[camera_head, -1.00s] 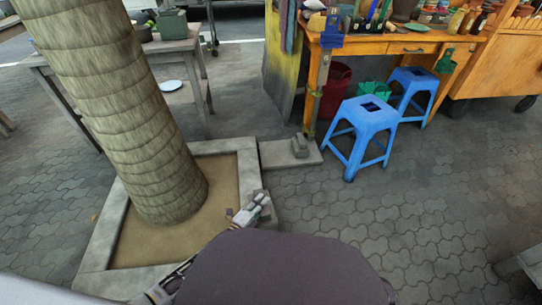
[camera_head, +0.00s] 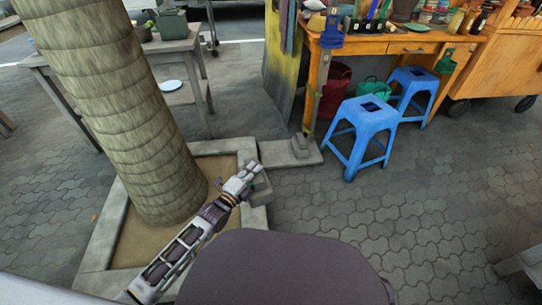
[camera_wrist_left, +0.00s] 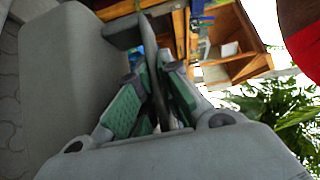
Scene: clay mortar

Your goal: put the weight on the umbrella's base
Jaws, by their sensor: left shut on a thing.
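A grey block-like weight (camera_head: 262,190) shows at the planter's right rim, partly hidden by my left gripper (camera_head: 247,172). The gripper is shut on it. In the left wrist view, the green-padded fingers (camera_wrist_left: 153,100) close on a thin dark upright part of the weight (camera_wrist_left: 152,55). A flat grey slab, seemingly the umbrella's base (camera_head: 278,155), lies on the paving just beyond the planter corner, with a small grey piece (camera_head: 301,146) on it. The gripper is on the near side of this slab, apart from it. My right gripper is not in view.
A thick trunk (camera_head: 135,110) stands in a square stone-rimmed planter (camera_head: 117,225) on the left. Blue stools (camera_head: 364,117) and an orange workbench (camera_head: 400,43) stand beyond the slab. Paving (camera_head: 410,220) on the right is clear.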

